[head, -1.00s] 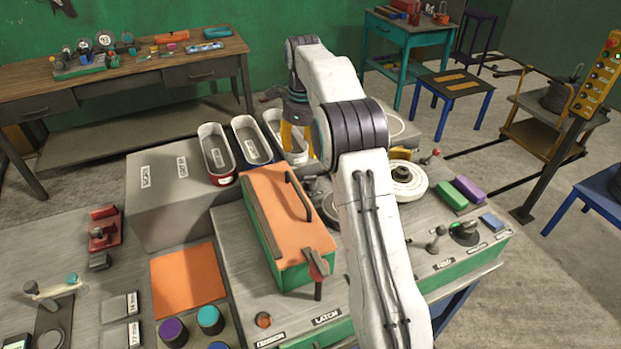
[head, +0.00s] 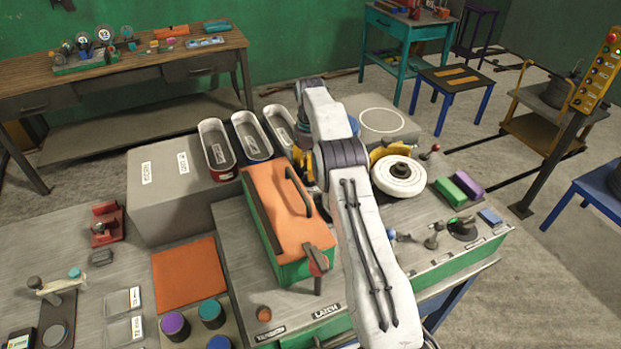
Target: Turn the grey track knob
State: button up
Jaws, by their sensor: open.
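A dark round knob (head: 462,228) with a small green mark sits on the right part of the bench panel. It is the likeliest track knob, but its label is too small to read. A small grey lever (head: 434,237) stands just left of it. My gripper (head: 304,166), with yellow fingers, is partly hidden behind my arm. It is open, beside the far end of the orange-lidded box and well left of the knob. No contact with the knob shows.
The orange-lidded box (head: 288,215) with a black handle stands left of my arm. A white spool (head: 399,176), a green block (head: 450,193) and a purple block (head: 468,185) are behind the knob. A blue block (head: 490,216) is to its right.

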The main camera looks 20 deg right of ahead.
jog(key=shift+f+p, duration=0.3)
jog(key=shift+f, duration=1.8)
jog(key=shift+c, duration=0.2)
jog(key=c, duration=0.9)
